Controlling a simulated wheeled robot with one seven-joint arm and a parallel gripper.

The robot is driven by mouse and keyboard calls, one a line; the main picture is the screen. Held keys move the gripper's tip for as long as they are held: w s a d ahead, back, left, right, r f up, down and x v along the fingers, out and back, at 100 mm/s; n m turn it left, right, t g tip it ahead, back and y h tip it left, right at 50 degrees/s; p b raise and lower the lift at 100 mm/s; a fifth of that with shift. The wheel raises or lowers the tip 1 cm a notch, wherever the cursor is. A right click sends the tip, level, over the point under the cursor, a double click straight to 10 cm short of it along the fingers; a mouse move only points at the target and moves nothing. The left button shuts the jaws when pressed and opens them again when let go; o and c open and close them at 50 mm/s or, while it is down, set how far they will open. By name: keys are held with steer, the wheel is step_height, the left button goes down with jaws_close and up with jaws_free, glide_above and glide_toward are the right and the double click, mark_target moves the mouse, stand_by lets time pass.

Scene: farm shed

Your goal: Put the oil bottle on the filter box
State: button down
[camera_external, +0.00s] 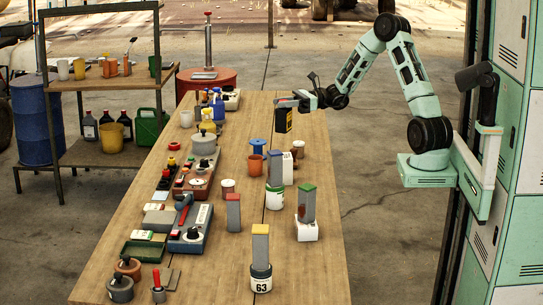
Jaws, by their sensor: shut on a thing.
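My gripper (294,103) is above the far right part of the long wooden table. It is shut on a dark container with a yellow face, which looks like the oil bottle (282,119). The bottle hangs upright, seemingly above the tabletop, and its top is partly hidden by the gripper. I cannot tell for sure which thing is the filter box. A small white box (307,231) at the right edge of the table may be it; a grey block with a green top (307,203) stands on it.
The wooden table (215,270) carries several tools and containers along its left side. Green lockers (512,150) stand right.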

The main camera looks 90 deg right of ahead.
mark_target(282, 128)
steer(key=shift+w+d, duration=0.2)
step_height(282, 128, down, 9)
steer(key=shift+f+p, duration=0.1)
steer(key=shift+p, duration=0.4)
steer(key=shift+f, duration=0.2)
steer(key=c, duration=1.1)
jaws_free()
steer(key=shift+o, duration=0.2)
